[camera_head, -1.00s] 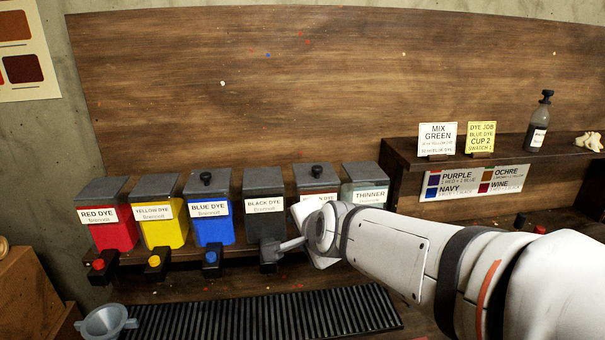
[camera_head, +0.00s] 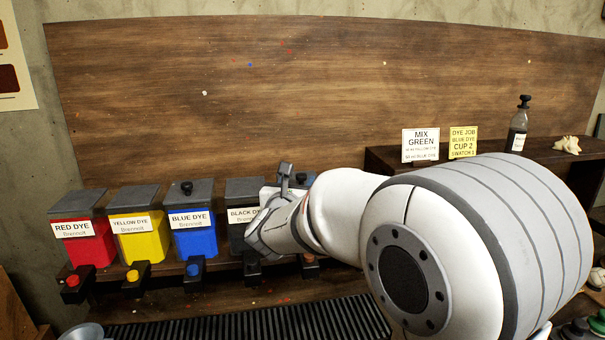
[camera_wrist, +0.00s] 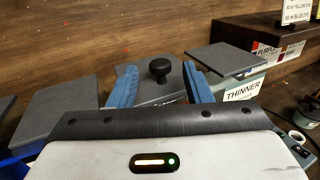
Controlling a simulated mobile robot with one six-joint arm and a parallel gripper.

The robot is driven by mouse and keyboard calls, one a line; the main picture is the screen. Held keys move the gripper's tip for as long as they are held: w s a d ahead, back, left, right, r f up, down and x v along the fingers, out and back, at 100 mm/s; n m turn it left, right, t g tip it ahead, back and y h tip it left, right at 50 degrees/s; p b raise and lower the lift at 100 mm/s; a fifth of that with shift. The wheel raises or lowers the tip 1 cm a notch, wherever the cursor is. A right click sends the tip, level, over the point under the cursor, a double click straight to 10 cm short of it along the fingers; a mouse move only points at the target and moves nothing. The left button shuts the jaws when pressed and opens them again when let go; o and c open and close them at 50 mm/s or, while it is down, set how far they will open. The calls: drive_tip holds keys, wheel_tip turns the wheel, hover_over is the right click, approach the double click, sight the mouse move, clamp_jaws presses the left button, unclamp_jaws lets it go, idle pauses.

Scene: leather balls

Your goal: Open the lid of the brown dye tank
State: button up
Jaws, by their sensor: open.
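The tank between the black dye and thinner tanks has a grey lid (camera_wrist: 150,93) with a round black knob (camera_wrist: 160,70). In the head view my arm hides most of this tank, and its label cannot be read now; the knob (camera_head: 301,178) shows just beyond my gripper. My gripper (camera_wrist: 158,78) is open. Its two blue fingers stand on either side of the knob in the wrist view, with gaps between them and it. The lid lies shut. Whether the fingertips are level with the knob is hard to tell.
Red, yellow, blue (camera_head: 194,232) and black dye tanks (camera_head: 243,190) stand in a row to the left; the blue one also has a knob. The thinner tank (camera_wrist: 243,88) is close on the right. A wooden shelf (camera_head: 385,158) with cards and a bottle is further right.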

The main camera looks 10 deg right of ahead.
sight(301, 176)
drive_tip(key=p+x, duration=0.1)
drive_tip(key=x, duration=0.4)
drive_tip(key=shift+s, duration=0.1)
clamp_jaws()
idle(0.3)
